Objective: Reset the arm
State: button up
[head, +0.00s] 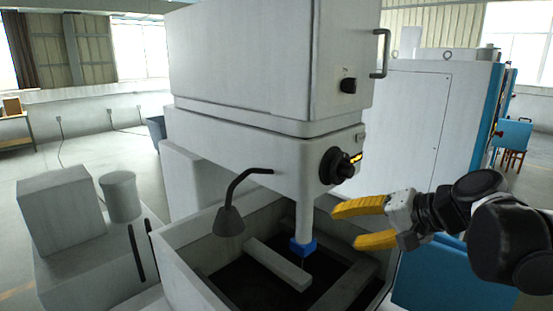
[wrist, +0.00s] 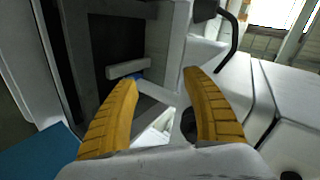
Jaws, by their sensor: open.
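My gripper (head: 345,225) has two yellow fingers, which are apart with nothing between them. In the head view it reaches in from the right, over the right side of the machine's tank (head: 190,275) and beside the blue-tipped white column (head: 303,246). In the wrist view the open fingers (wrist: 160,90) point toward the tank and machine head. A black rotary knob (head: 338,166) with a yellow mark sits on the machine head (head: 265,150), just above and left of the fingers. I cannot tell the exact gap between fingers and machine.
A black lamp (head: 229,220) hangs over the tank on a bent arm. A large white cabinet (head: 415,130) stands behind my arm. A grey box (head: 62,215) and a cylinder (head: 121,196) stand at the left. Open floor (head: 80,155) lies at the back left.

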jog(key=s+d+f+n+h+b, duration=0.1)
jog(key=s+f+b, duration=0.4)
jog(key=f, duration=0.5)
jog(key=s+d+f+n+h+b, duration=0.1)
jog(key=s+f+h+b, duration=0.3)
jog(key=f, duration=0.7)
jog(key=s+d+f+n+h+b, duration=0.1)
jog(key=s+f+n+h+b, duration=0.1)
jog(key=s+f+b, duration=0.4)
notch_tip(320, 180, down, 4)
jog(key=shift+s+d+f+n+g+h+b, duration=0.2)
jog(key=shift+s+d+n+g+h+b, duration=0.15)
jog(key=shift+s+n, duration=0.35)
jog(key=shift+w+a, duration=0.15)
